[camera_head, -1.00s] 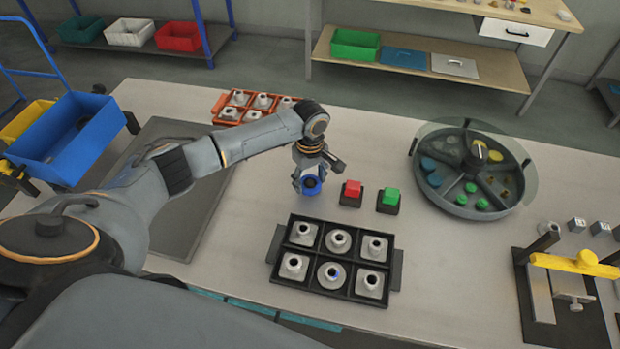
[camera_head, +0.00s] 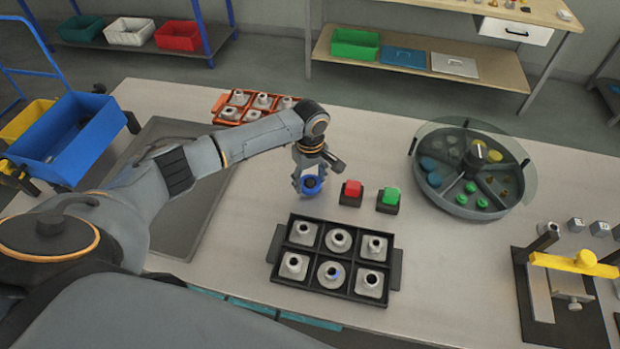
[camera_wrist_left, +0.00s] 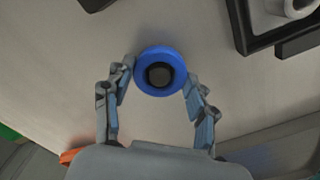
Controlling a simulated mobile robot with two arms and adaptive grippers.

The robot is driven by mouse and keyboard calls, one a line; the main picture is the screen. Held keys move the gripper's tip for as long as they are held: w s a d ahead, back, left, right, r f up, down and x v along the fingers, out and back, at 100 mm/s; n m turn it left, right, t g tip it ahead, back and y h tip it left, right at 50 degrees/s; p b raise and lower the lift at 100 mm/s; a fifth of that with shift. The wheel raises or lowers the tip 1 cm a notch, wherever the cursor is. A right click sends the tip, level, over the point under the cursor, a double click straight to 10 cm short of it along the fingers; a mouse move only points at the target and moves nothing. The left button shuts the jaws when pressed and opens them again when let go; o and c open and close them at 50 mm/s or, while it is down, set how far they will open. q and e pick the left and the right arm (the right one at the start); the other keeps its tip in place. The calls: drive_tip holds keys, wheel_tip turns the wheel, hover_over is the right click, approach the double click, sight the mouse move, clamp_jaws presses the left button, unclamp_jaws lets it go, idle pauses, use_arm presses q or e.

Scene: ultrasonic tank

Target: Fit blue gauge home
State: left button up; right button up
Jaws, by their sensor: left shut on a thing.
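The blue gauge (camera_head: 311,184) is a blue ring with a dark round middle. It also shows in the left wrist view (camera_wrist_left: 148,58). My left gripper (camera_head: 308,180) is shut on it and holds it over the table, behind the black tray. In the left wrist view the two fingers (camera_wrist_left: 158,80) reach the ring's sides. The black tray (camera_head: 269,279) has several compartments with grey socketed blocks; the front middle block (camera_head: 331,274) shows a small blue mark in its socket. My right gripper is not in view.
A red button (camera_head: 351,190) and a green button (camera_head: 389,196) stand right of the gripper. An orange tray (camera_head: 220,104) of blocks lies behind. A round divided tank (camera_head: 470,170) and a yellow-barred fixture (camera_head: 560,264) stand at right.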

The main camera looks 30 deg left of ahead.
use_arm(q)
drive_tip(key=shift+f+p, duration=0.1)
drive_tip(key=shift+p, duration=0.8)
idle(2.7)
drive_tip(key=o, duration=1.4)
drive_tip(key=shift+o, duration=0.2)
wheel_tip(320, 180, up, 12)
